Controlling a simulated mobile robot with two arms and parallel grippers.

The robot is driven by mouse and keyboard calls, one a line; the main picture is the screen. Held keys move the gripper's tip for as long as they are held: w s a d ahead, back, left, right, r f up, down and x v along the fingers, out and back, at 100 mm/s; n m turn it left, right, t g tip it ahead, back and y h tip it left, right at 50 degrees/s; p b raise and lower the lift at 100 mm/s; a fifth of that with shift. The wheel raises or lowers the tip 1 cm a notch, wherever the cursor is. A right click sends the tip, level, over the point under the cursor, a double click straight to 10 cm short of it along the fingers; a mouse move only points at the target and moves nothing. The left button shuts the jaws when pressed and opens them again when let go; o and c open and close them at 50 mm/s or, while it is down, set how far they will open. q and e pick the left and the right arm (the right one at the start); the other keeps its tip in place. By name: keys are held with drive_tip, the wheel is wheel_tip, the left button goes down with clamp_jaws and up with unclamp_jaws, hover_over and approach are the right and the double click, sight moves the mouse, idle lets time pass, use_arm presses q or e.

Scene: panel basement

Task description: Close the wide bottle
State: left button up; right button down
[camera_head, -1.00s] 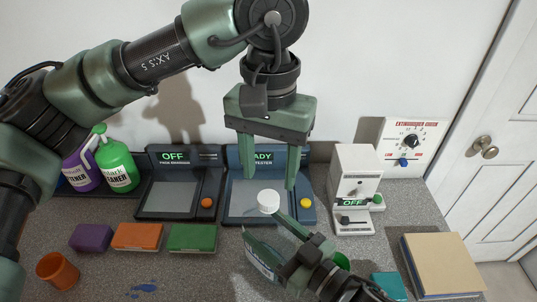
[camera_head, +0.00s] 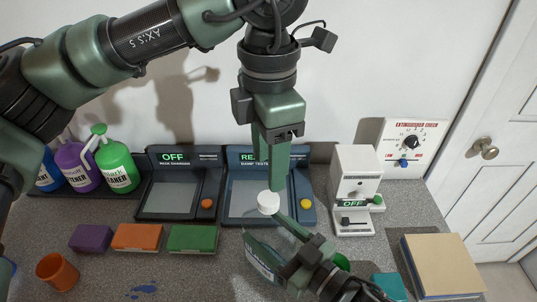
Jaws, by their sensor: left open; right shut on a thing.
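The wide bottle has a white cap (camera_head: 268,203) at its top and a pale label (camera_head: 262,262) on its lower side. Much of its body is hidden by my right gripper (camera_head: 268,220), which comes in from the lower right and is shut on the bottle. My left gripper (camera_head: 276,187) hangs pointing down right above the cap. It is open, but its fingers line up in this view, so the gap does not show. I cannot tell whether the fingertips touch the cap, or how tightly the cap sits.
Behind stand two panels with screens, one reading OFF (camera_head: 173,188) and one beside the cap (camera_head: 244,195). A white device (camera_head: 354,190) stands right. Orange (camera_head: 137,237), green (camera_head: 192,238) and purple (camera_head: 91,238) blocks, an orange cup (camera_head: 57,272) and a tan box (camera_head: 443,265) lie around.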

sight(268, 198)
use_arm(q)
drive_tip(key=n, duration=0.4)
drive_tip(key=shift+r+n, duration=0.2)
drive_tip(key=shift+n, duration=0.2)
drive_tip(key=shift+f, duration=0.1)
drive_tip(key=shift+f, duration=3.95)
clamp_jaws()
drive_tip(key=m, duration=1.1)
drive_tip(key=shift+o, duration=0.4)
unclamp_jaws()
